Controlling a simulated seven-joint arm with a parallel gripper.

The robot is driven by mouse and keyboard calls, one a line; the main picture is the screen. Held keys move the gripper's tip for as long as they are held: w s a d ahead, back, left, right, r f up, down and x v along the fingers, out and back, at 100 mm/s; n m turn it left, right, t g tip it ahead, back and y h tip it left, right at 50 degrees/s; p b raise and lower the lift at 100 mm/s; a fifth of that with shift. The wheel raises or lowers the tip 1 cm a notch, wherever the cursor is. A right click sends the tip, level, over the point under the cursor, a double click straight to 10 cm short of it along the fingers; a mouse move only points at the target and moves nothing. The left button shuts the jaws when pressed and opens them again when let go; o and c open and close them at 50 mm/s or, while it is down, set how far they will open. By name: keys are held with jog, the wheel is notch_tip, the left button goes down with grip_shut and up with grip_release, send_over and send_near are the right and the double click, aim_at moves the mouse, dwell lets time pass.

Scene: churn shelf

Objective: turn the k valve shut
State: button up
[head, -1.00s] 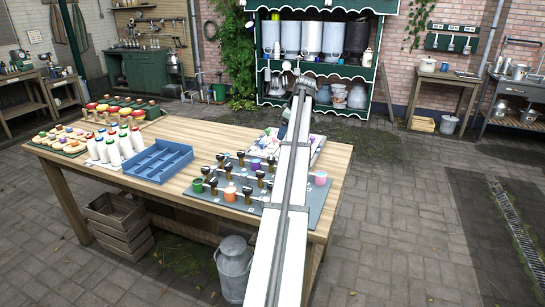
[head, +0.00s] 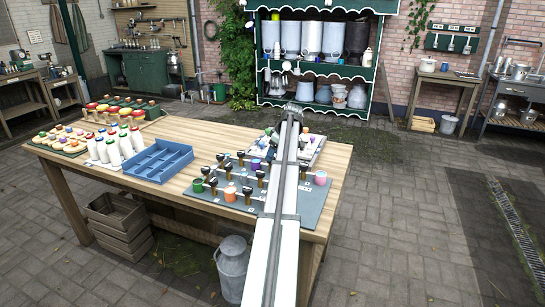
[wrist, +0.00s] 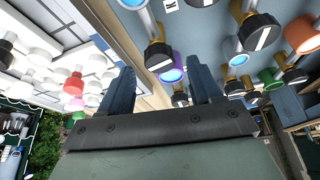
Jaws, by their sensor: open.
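A grey-blue valve board (head: 312,212) lies on the near right part of the wooden table, with several black-knobbed valves on brass stems. In the wrist view a K label (wrist: 171,5) shows at the top edge. Just below it is a black knob with a white bar (wrist: 158,57), which looks like the K valve; I cannot be sure the label belongs to it. My gripper (wrist: 162,82) is open, with dark blue fingers and nothing between them. The knob shows beyond the gap, apart from the fingers. In the head view my arm hides the gripper and part of the board.
Other valves (wrist: 258,33) stand close on the right in the wrist view, with a purple cup (wrist: 171,68) near the fingers. A white tray of coloured-topped pieces (wrist: 40,62) is at the left. A blue crate (head: 158,160) and white bottles (head: 113,147) stand further left on the table.

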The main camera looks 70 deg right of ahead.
jog(key=shift+x, duration=1.1)
